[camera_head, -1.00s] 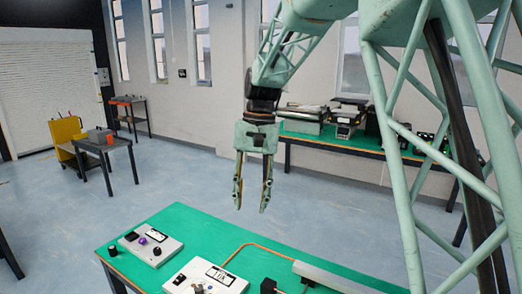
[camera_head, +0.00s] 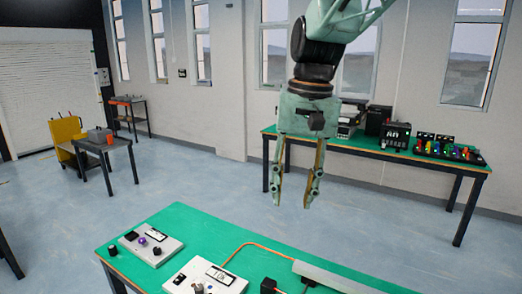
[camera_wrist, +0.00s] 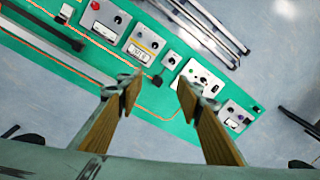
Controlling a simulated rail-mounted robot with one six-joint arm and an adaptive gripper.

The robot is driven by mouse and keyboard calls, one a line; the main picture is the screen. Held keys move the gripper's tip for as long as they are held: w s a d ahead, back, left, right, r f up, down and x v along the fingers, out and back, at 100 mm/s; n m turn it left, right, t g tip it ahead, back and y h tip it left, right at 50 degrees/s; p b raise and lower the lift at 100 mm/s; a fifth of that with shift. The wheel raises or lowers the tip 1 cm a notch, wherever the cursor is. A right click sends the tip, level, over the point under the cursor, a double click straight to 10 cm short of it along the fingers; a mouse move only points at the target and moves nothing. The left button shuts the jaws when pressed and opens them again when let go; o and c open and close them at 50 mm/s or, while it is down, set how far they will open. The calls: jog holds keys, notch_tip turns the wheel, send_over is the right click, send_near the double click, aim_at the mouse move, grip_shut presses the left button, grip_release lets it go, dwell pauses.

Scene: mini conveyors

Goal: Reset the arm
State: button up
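My gripper (camera_head: 292,203) hangs from my arm in the upper middle of the head view, fingers pointing down. Its two fingers are apart with nothing between them. It is in the air above and behind the green-topped table (camera_head: 185,222). In the wrist view the two wood-coloured fingers of my gripper (camera_wrist: 157,90) show apart, with the green table (camera_wrist: 160,112) and its control boxes below.
Control boxes (camera_head: 152,249) and (camera_head: 205,281) with knobs stand on the near table, beside an orange cable (camera_head: 240,247). A back table (camera_head: 440,162) holds several devices. A yellow object (camera_head: 67,137) and a small table (camera_head: 105,147) stand at left. The floor between is clear.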

jog(key=s+d+t, duration=0.1)
jog(key=s+d, duration=0.3)
jog(key=s, duration=0.6)
jog(key=s+d+t, duration=0.1)
jog(key=s+d, duration=0.4)
jog(key=s, duration=0.5)
jog(key=s+d+t+h, duration=0.1)
jog(key=s+d, duration=0.3)
jog(key=s, duration=0.7)
jog(key=shift+d+f+n+t, duration=0.25)
jog(key=shift+f+n+t, duration=0.05)
jog(key=shift+f+n, duration=0.1)
jog(key=shift+c, duration=0.7)
